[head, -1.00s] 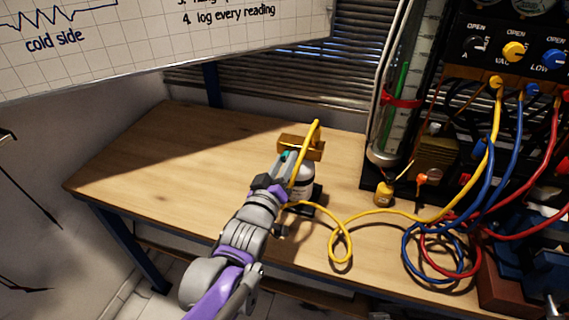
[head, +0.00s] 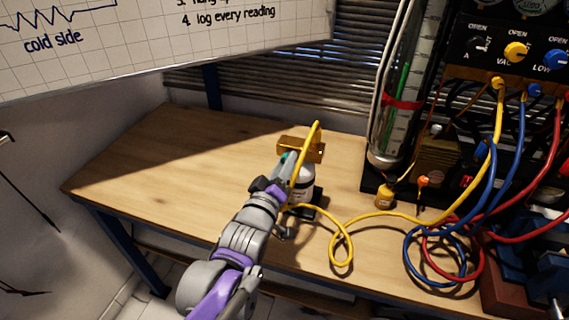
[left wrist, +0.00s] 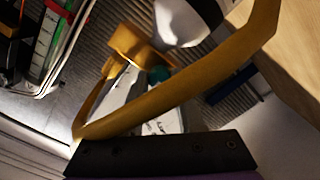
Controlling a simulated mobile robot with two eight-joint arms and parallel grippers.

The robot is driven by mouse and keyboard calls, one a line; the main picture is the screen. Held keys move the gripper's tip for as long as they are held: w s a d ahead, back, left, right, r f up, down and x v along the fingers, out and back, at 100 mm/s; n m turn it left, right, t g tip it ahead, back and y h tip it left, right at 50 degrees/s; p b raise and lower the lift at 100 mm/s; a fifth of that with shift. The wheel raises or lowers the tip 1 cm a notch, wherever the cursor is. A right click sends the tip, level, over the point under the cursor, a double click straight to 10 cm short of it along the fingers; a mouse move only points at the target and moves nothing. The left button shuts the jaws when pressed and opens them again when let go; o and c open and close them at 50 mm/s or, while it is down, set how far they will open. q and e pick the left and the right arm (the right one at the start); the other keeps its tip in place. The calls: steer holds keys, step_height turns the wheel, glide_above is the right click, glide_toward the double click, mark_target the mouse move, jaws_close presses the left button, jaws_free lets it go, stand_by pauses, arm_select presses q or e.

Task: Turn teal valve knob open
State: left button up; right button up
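The teal knob (head: 285,156) shows as a small patch at the tip of my left gripper (head: 284,164), beside a brass-coloured block (head: 312,149) above a white bottle (head: 302,181). In the left wrist view the teal knob (left wrist: 158,74) sits by the ends of my pale fingers (left wrist: 140,85), in front of the brass block (left wrist: 135,44). The yellow hose crosses in front of the fingers there, so I cannot tell whether they grip the knob or are apart. My right gripper is in neither view.
The yellow hose (head: 340,240) arches over the block and loops across the wooden table (head: 150,170). At right stand a glass column (head: 398,110) and a panel with yellow and blue knobs and tangled hoses. The table's left half is clear.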

arm_select(q)
steer(key=o, duration=0.4)
steer(key=shift+c, duration=0.2)
steer(key=p+v, duration=0.1)
steer(key=v, duration=0.9)
steer(key=shift+s, duration=0.4)
steer(key=shift+a, duration=0.15)
